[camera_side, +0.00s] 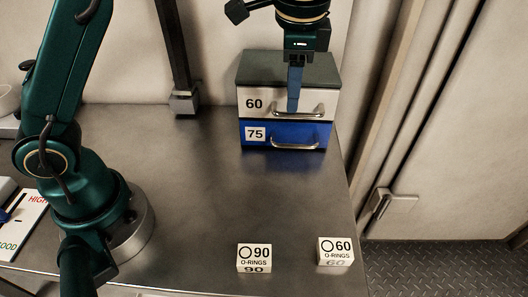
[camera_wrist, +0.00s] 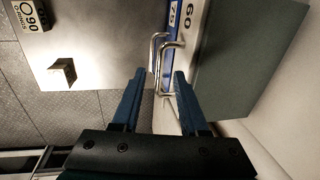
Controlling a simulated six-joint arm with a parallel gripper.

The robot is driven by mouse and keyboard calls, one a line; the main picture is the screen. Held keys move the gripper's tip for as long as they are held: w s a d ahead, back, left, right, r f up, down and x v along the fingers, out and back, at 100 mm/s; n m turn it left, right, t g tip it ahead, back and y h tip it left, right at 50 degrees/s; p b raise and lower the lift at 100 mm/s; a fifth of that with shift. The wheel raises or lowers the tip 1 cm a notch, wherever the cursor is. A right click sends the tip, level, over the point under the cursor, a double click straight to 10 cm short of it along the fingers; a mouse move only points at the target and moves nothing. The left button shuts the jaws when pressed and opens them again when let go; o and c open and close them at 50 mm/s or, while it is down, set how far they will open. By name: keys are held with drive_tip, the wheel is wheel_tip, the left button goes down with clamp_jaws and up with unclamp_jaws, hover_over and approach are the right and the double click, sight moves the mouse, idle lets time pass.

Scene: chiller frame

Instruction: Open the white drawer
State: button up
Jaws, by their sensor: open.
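The white drawer (camera_side: 265,105), labelled 60, is the upper drawer of a small grey-topped cabinet and looks shut. Its metal handle (camera_side: 312,109) runs across the right half of its front. My gripper (camera_side: 293,108) points down in front of this drawer at the handle's left part, hiding some of the front. In the wrist view my gripper (camera_wrist: 159,74) is open, with the drawer handles showing between its two fingers.
The blue drawer (camera_side: 285,132), labelled 75, sits directly below with its own handle (camera_side: 297,146). An O-rings 90 box (camera_side: 254,257) and an O-rings 60 box (camera_side: 335,251) stand near the table's front edge. The table middle (camera_side: 215,195) is clear.

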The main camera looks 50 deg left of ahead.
drive_tip(key=shift+w+a+f, duration=0.1)
drive_tip(key=shift+a+f, duration=0.05)
drive_tip(key=shift+f, duration=0.8)
drive_tip(key=shift+w+a+f, duration=0.1)
drive_tip(key=shift+a+f, duration=0.05)
drive_tip(key=shift+f, duration=0.75)
clamp_jaws()
drive_tip(key=shift+r, duration=0.1)
